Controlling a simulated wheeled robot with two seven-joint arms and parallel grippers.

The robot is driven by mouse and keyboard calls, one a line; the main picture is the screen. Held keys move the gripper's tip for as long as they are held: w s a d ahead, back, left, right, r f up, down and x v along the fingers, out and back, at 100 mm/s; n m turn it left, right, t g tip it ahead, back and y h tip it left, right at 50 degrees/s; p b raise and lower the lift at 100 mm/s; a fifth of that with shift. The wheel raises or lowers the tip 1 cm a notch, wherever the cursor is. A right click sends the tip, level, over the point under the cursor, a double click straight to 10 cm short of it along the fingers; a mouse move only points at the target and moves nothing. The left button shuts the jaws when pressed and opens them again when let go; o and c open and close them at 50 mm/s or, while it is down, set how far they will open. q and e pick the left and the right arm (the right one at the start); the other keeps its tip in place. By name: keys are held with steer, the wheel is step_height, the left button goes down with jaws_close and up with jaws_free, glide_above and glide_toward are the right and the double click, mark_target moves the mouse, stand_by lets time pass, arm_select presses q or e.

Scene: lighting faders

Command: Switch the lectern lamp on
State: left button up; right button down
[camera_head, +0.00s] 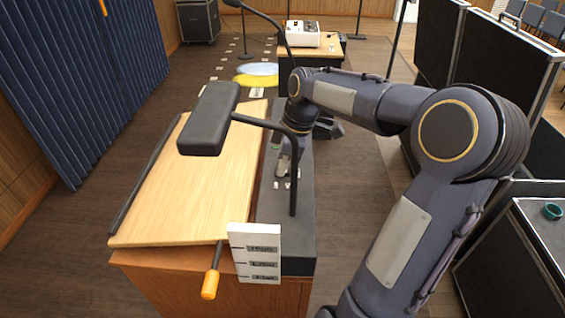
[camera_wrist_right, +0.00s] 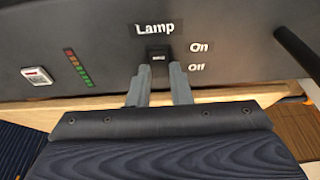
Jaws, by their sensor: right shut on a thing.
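The lectern (camera_head: 200,170) has a slanted wooden top and a dark control strip along its right side. The lectern lamp's dark head (camera_head: 208,118) hangs over the top on a bent arm. My right gripper (camera_head: 284,165) reaches down to the strip. In the right wrist view its two fingers (camera_wrist_right: 161,74) are at a small black lamp switch (camera_wrist_right: 158,57) under the word "Lamp", shut on it. "On" (camera_wrist_right: 199,47) is printed above "Off" (camera_wrist_right: 197,68) beside it. The switch's exact position is partly hidden by the fingers. My left gripper is not in view.
The lamp's arm (camera_head: 293,175) rises beside my right gripper.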

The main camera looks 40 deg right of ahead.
steer(key=c, duration=1.3)
jaws_free()
steer(key=v, duration=0.8)
steer(key=shift+b, duration=0.35)
